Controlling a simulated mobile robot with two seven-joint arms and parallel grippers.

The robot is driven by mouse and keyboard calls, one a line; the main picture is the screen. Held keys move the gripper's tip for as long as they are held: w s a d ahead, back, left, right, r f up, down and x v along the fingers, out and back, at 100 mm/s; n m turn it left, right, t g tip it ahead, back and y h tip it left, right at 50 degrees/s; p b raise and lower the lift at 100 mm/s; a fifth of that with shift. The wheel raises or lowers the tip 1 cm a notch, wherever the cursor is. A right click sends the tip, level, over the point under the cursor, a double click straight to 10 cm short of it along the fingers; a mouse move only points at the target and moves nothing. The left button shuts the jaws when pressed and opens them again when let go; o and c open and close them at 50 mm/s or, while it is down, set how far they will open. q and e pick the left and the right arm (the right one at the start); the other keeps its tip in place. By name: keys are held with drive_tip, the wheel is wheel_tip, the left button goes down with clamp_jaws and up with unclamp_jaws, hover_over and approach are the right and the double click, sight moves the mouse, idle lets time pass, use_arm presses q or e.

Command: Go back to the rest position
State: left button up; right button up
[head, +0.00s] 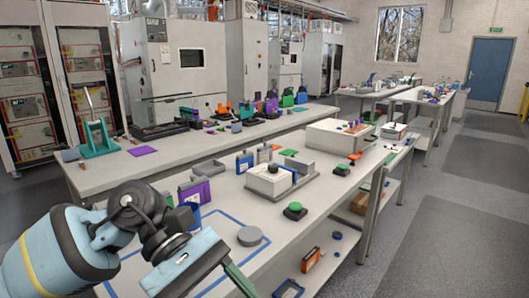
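My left arm comes in from the lower left, over the near end of the front workbench (262,262). Its gripper (238,278) points down and right, past the bench's front side in the picture. One dark green finger shows; the rest is hidden or cut off, so its opening cannot be told. I see nothing held in the visible part. My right gripper is not in view.
Near my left arm on the bench are a grey disc (249,236), a purple case (194,191) and a green-topped button (295,207). A white box (268,180) stands behind them. Open floor (440,240) lies to the right, with a blue door (489,75) beyond.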

use_arm(q)
drive_tip(key=d+n+t+h+p, duration=0.15)
drive_tip(key=d+n+h, duration=0.35)
drive_tip(key=n+h, duration=0.75)
drive_tip(key=a+f+m+t+y+p, duration=0.1)
drive_tip(key=a+f+m+t+y, duration=0.3)
drive_tip(key=f+m+t, duration=0.5)
drive_tip(key=w+a+f+m+t+y+p, duration=0.1)
drive_tip(key=a+f+m+t+y, duration=0.35)
drive_tip(key=m, duration=0.95)
drive_tip(key=a+f+m+t+y+p, duration=0.15)
drive_tip(key=f+m+t+y, duration=0.35)
drive_tip(key=m+t, duration=0.5)
drive_tip(key=s+a+f+n+g+y, duration=0.3)
drive_tip(key=s+a+f+n+g, duration=0.1)
drive_tip(key=s+f, duration=0.6)
drive_tip(key=s+a+f+n+g+y, duration=0.3)
drive_tip(key=s+a+f+n+g, duration=0.2)
drive_tip(key=s+f, duration=0.5)
drive_tip(key=shift+s+a+f+n+y, duration=0.15)
drive_tip(key=shift+s+a+n+y, duration=0.15)
drive_tip(key=shift+s+a+n, duration=0.6)
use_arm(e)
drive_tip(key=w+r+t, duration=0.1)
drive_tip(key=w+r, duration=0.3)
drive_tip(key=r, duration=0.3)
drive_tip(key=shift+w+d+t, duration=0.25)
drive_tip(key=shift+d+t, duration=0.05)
